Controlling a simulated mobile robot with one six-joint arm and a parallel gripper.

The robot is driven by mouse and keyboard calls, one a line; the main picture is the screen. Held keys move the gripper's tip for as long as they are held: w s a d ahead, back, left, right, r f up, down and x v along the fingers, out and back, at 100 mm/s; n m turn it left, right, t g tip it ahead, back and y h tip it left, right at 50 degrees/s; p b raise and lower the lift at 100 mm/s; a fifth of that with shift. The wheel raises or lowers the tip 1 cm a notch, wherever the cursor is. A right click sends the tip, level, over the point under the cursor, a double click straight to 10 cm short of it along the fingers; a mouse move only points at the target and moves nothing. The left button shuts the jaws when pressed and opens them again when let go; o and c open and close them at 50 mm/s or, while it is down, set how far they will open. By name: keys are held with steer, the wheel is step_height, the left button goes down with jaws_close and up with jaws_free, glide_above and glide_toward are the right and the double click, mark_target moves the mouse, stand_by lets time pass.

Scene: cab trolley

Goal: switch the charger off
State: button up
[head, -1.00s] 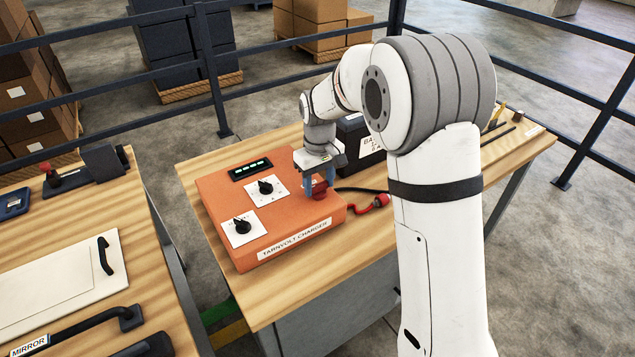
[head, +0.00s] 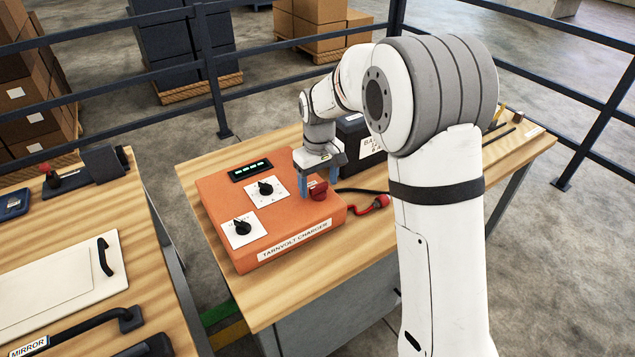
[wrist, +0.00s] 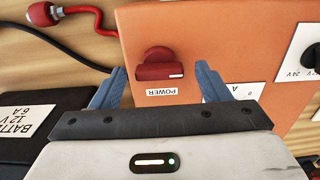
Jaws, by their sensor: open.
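The orange charger (head: 215,195), labelled TARNVOLT CHARGER, sits on the wooden bench. Its red power knob (head: 318,190) is at the right end of its top. In the wrist view the red knob (wrist: 160,66) stands beyond the fingertips, above a POWER label (wrist: 163,91), with a white mark at one end of its grip. My gripper (head: 320,184) is open and empty, its blue fingers pointing down over the charger beside the knob. In the wrist view my fingers (wrist: 160,85) are spread to either side of the knob's line and do not grip it.
Two black dials (head: 266,187) (head: 242,227) sit on white plates left of the knob. A lit green display (head: 250,169) is behind them. A black battery (head: 358,150) stands close behind my gripper.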

mark_target(319, 186)
step_height(319, 186, up, 7)
steer(key=shift+r, duration=0.2)
stand_by(0.5)
steer(key=shift+s+d+r, duration=0.1)
steer(key=shift+d+r, duration=0.05)
steer(key=shift+d, duration=0.05)
steer(key=s+d+m+t, duration=0.1)
steer(key=s+d+m, duration=0.1)
steer(key=s+d, duration=0.3)
steer(key=s+d+r+m+t, duration=0.1)
steer(key=s+d, duration=0.4)
steer(key=s, duration=0.7)
steer(key=s+d+m, duration=0.4)
steer(key=s+d, duration=0.2)
steer(key=s, duration=0.3)
steer(key=shift+s+r+t, duration=0.15)
steer(key=shift+r+t, duration=0.05)
steer(key=shift+t, duration=0.2)
steer(key=shift+a, duration=0.1)
